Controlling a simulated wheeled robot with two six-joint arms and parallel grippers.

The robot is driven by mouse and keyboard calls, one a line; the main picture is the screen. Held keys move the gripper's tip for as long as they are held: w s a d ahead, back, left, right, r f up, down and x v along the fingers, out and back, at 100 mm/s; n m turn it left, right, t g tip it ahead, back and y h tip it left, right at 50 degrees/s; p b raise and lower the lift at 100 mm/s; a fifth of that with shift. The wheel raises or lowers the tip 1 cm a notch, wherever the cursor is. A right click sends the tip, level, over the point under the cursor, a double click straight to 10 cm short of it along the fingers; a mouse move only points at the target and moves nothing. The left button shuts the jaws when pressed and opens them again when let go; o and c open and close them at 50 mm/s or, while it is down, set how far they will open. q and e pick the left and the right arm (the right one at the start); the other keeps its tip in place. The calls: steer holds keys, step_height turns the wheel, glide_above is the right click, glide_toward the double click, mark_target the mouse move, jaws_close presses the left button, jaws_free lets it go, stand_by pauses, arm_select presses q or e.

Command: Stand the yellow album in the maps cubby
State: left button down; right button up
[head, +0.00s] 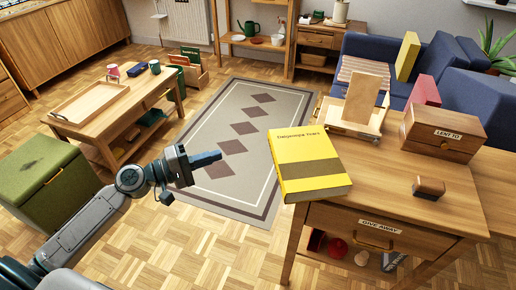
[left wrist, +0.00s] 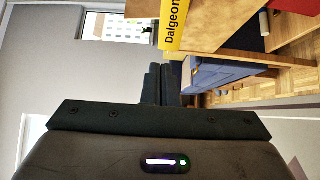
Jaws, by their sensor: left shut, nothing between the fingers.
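The yellow album (head: 300,150) lies flat on the wooden desk (head: 400,195), near its left corner, with a brown band across its cover. Its left side appears to stick out past the desk edge. In the left wrist view part of the album (left wrist: 188,22) shows at the top, with its lettering turned sideways. My left gripper (head: 207,159) is shut and empty, to the left of the album and apart from it. Its closed fingers also show in the left wrist view (left wrist: 161,84). My right gripper is not in view. I cannot make out a cubby marked maps.
A low table with a tray (head: 97,102) stands left, above a green stool (head: 42,180). The rug (head: 240,140) is clear.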

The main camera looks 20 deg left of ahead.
mark_target(272, 146)
arm_select(q)
steer(key=p+x, duration=0.1)
steer(key=x, duration=0.2)
steer(key=s+p+x, duration=0.1)
steer(key=x, duration=0.3)
steer(key=d+p+x, duration=0.1)
steer(key=x, duration=0.3)
steer(key=shift+s+d, duration=0.1)
steer(key=shift+d, duration=0.8)
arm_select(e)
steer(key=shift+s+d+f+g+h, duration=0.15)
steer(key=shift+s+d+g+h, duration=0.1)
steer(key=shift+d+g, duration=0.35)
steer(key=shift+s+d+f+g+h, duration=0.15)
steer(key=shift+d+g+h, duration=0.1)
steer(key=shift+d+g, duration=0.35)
